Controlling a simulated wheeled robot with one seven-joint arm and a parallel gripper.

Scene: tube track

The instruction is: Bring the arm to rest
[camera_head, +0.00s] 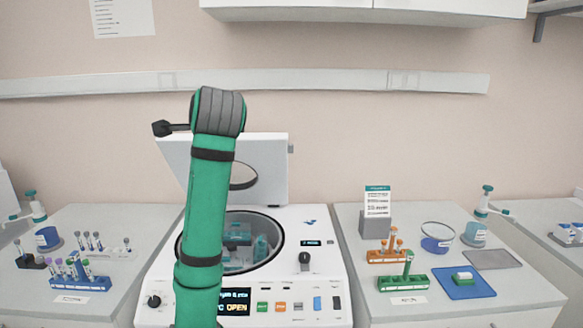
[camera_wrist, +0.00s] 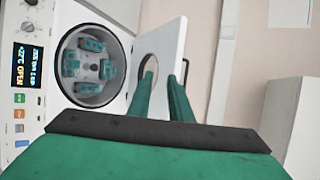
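My arm stands upright in the head view, in front of the centrifuge (camera_head: 300,225), with its bend at the top. My gripper (camera_wrist: 160,77) shows in the wrist view as two green fingers with a gap between them and nothing held. The fingers point toward the raised white lid (camera_wrist: 168,40). I cannot tell whether they touch it. The lid also shows behind my arm in the head view (camera_head: 268,160). The centrifuge bowl is open, with teal buckets (camera_wrist: 85,62) inside, and its display (camera_head: 236,305) reads OPEN. My arm hides part of the bowl and the lid.
A tube rack (camera_head: 80,282) stands on the left bench. The right bench holds an orange rack (camera_head: 386,256), a green rack (camera_head: 402,283), a blue tray (camera_head: 463,290), a glass bowl (camera_head: 437,238) and a pump bottle (camera_head: 476,233). A cabinet (camera_head: 370,10) hangs above.

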